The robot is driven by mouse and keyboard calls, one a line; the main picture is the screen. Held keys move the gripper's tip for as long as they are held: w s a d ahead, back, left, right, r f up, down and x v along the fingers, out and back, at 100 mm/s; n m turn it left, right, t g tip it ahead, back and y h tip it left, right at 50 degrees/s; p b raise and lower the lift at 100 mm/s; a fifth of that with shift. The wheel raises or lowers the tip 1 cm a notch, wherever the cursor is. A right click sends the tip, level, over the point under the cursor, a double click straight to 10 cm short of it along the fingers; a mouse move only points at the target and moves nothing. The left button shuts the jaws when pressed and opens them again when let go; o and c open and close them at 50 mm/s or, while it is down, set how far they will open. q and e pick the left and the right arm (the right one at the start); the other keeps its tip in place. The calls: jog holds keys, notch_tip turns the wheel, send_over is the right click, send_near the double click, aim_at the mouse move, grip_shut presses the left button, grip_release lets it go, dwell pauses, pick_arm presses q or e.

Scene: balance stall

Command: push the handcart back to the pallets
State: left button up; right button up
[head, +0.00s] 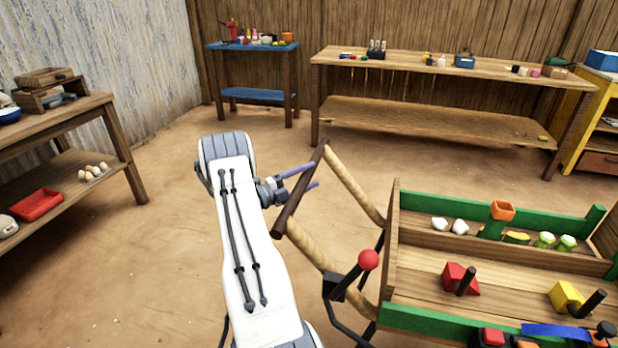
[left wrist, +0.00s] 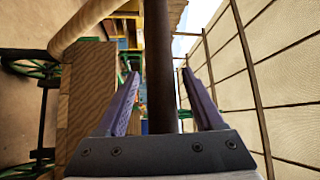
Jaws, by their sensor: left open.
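The handcart (head: 392,235) is a wooden tray with green rims on the right of the head view. Two light wooden shafts run from it to a dark brown crossbar handle (head: 291,205). A black lever with a red ball knob (head: 368,260) stands beside the nearer shaft. My left gripper (head: 315,174) is open at the crossbar, its purple fingers reaching it. In the left wrist view the crossbar (left wrist: 159,60) runs between the two spread fingers (left wrist: 160,80); contact cannot be told. My right gripper is not in view. I cannot make out any pallets.
A long wooden bench (head: 420,65) and a blue table (head: 250,46) stand at the back. A shelf table (head: 60,125) stands at left. The dirt floor between is clear.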

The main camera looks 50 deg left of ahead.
pick_arm(q)
jog(key=v, duration=1)
jog(key=shift+s, duration=0.15)
